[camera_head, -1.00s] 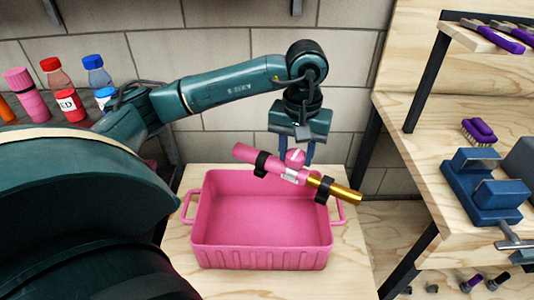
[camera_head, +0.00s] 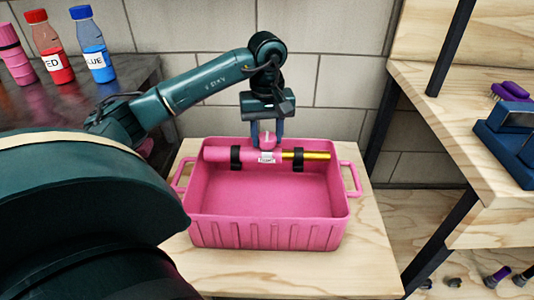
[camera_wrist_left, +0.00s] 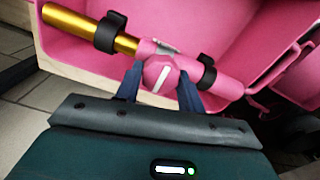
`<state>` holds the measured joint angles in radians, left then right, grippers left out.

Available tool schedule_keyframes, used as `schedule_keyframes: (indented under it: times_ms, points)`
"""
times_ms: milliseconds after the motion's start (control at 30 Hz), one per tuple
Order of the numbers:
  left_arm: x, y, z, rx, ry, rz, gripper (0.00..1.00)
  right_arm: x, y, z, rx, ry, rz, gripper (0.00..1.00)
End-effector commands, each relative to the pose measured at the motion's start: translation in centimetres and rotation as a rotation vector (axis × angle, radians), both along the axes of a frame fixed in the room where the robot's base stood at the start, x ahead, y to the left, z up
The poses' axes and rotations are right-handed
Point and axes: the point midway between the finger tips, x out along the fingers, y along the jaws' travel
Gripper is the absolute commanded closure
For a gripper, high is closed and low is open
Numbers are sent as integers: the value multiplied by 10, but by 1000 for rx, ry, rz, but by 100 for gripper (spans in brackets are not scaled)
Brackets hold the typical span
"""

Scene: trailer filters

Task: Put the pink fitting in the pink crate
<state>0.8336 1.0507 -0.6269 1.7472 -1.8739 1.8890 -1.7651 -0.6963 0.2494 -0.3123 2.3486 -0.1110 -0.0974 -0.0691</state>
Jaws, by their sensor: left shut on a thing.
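The pink fitting (camera_head: 218,154) is a pink tube with black rings, a pink knob and a gold end. My left gripper (camera_head: 267,138) is shut on its knob and holds it level over the back part of the pink crate (camera_head: 265,235). In the left wrist view the fitting (camera_wrist_left: 160,74) lies across between the two dark fingers (camera_wrist_left: 160,88), with the crate (camera_wrist_left: 210,25) beyond it. I cannot tell whether the fitting touches the crate's back wall. The crate is open-topped, with side handles, and looks empty inside. My right gripper is out of view.
The crate stands on a light wooden table (camera_head: 345,265). A red bottle (camera_head: 50,48) and a blue bottle (camera_head: 92,45) stand on a dark bench at the left. A wooden shelf unit (camera_head: 450,120) with a blue device (camera_head: 508,145) is at the right. A tiled wall is behind.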

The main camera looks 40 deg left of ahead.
Motion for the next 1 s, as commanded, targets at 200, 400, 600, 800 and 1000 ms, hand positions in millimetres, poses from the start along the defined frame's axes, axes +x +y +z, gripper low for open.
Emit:
schedule_keyframes:
  times_ms: [200,400,600,800,1000]
  points:
    - [0,0,-47,0,0,1,100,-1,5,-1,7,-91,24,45]
    - [0,0,-60,0,-1,0,100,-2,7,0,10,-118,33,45]
    - [0,0,-88,-1,1,-1,100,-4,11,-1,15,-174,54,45]
    - [1,0,-92,0,-4,0,100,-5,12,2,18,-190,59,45]
    - [1,0,-96,0,-3,0,100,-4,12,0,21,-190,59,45]
